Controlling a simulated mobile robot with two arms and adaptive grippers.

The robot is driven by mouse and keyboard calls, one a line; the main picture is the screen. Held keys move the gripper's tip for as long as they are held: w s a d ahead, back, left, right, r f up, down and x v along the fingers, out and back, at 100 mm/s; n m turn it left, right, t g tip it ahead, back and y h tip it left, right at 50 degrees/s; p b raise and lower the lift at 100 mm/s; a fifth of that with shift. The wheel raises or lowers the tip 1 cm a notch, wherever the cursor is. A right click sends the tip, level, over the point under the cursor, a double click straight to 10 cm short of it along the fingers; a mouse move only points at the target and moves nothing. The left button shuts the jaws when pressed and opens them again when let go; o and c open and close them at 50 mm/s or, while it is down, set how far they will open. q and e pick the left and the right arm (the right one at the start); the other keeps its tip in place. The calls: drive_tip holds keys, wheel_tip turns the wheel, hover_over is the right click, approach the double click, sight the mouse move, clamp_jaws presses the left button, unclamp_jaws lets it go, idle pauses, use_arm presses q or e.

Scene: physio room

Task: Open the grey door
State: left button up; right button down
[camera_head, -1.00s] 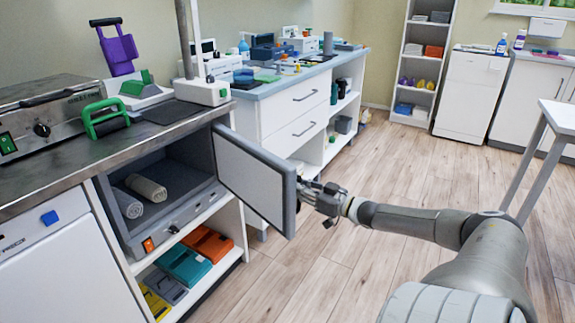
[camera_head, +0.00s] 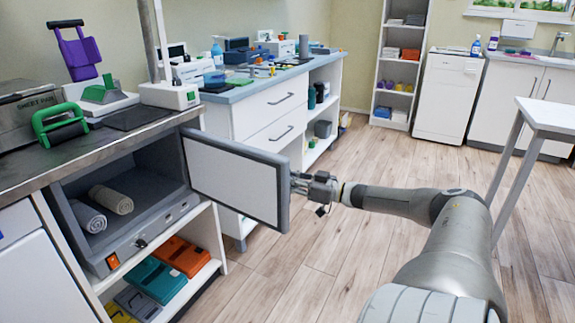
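The grey door (camera_head: 235,178) belongs to the grey cabinet (camera_head: 125,235) set under the counter at the left. It stands wide open, swung out to the right, with its pale inner panel facing me. Two rolled towels, one grey (camera_head: 88,216) and one beige (camera_head: 111,199), lie inside the cabinet. My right gripper (camera_head: 300,184) is at the door's free edge. Its fingertips are partly hidden behind that edge, so I cannot tell whether they grip anything. My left gripper is not in view.
A shelf below the cabinet holds orange (camera_head: 180,256) and teal (camera_head: 155,279) items. A white drawer unit (camera_head: 270,125) stands behind the door. A white table (camera_head: 545,118) is at the right. The wooden floor (camera_head: 390,165) between them is clear.

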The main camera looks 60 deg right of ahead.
idle(0.3)
drive_tip(key=c, duration=1.8)
unclamp_jaws()
drive_tip(key=shift+o, duration=0.2)
drive_tip(key=shift+s, duration=0.1)
drive_tip(key=v, duration=1.1)
drive_tip(key=shift+s, duration=0.3)
